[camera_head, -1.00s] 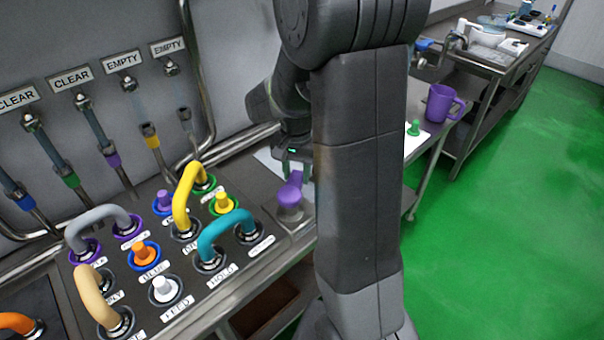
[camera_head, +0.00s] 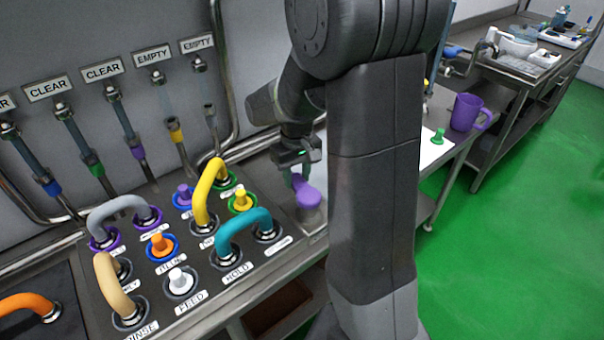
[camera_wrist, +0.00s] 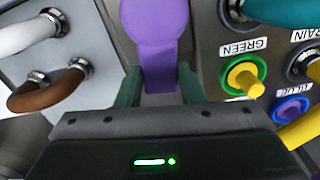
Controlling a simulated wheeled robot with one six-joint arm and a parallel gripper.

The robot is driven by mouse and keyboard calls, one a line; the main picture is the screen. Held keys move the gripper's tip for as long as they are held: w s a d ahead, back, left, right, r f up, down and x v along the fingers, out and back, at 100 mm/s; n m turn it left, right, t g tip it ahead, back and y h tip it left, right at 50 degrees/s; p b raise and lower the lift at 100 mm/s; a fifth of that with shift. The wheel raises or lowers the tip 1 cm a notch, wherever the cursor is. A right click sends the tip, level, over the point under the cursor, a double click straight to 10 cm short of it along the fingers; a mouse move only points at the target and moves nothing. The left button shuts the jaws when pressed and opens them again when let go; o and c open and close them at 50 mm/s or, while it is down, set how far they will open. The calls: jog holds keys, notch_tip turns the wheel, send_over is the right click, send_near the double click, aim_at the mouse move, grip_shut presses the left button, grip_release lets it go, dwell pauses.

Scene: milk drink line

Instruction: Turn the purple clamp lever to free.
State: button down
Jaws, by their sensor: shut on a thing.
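The purple clamp lever (camera_head: 308,194) sits at the right end of the panel in the head view. It has a round knob-like end and a flat arm. In the wrist view the purple lever (camera_wrist: 156,30) comes down from the top edge between the two fingers. My gripper (camera_head: 297,172) is at the lever's far end in the head view, partly hidden by my arm. In the wrist view my gripper (camera_wrist: 161,88) is shut on the lever's arm, with a dark green finger on each side. Any free marking is not readable.
A sloped panel (camera_head: 211,279) with hose loops and coloured plugs lies left of the lever. White and brown loops (camera_wrist: 48,88) show on the other side in the wrist view. A purple mug (camera_head: 467,112) and green peg (camera_head: 438,137) stand to the right, behind my arm.

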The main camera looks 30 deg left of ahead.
aim_at(293, 181)
jog(key=shift+s+a+n, duration=0.25)
jog(key=shift+s+n, duration=0.15)
jog(key=shift+n, duration=0.6)
jog(key=c, duration=1)
grip_release()
jog(key=shift+s, duration=0.1)
jog(key=shift+o, duration=0.2)
jog(key=shift+r, duration=0.1)
notch_tip(293, 181, up, 14)
jog(key=shift+f, duration=0.2)
